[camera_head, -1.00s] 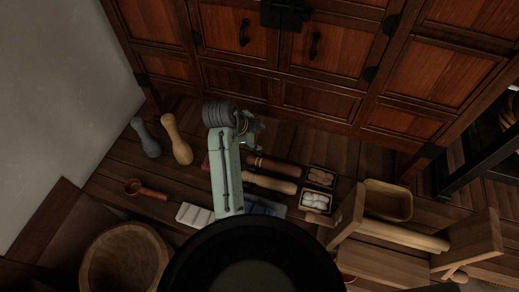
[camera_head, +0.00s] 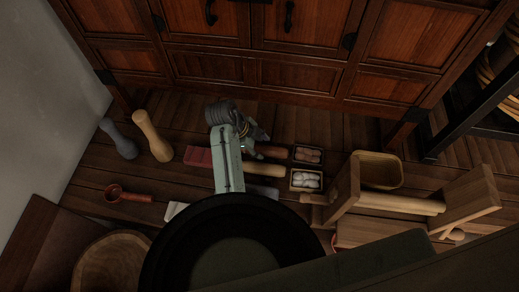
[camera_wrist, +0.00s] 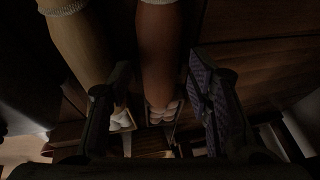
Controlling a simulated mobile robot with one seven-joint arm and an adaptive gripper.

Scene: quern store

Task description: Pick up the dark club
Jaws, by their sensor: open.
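A dark reddish-brown club (camera_head: 270,152) lies on the wooden floor in front of the cabinet, just behind a paler tan club (camera_head: 264,170). My gripper (camera_head: 256,139) is over its left part, which my arm partly hides. In the wrist view the brown club (camera_wrist: 158,50) runs between my two open fingers (camera_wrist: 158,80), and the tan club (camera_wrist: 78,45) lies to the left. Both clubs have a light band near the top edge. I cannot tell whether the fingers touch the brown club. A grey-blue club (camera_head: 119,139) lies apart at far left.
A larger tan club (camera_head: 152,136) lies near the grey-blue one. A red block (camera_head: 197,156) lies left of my arm, and a red ladle (camera_head: 130,196) farther left. Small boxes (camera_head: 293,182) stand right of the clubs, beside a wooden frame (camera_head: 345,190). The cabinet (camera_head: 210,65) closes the back.

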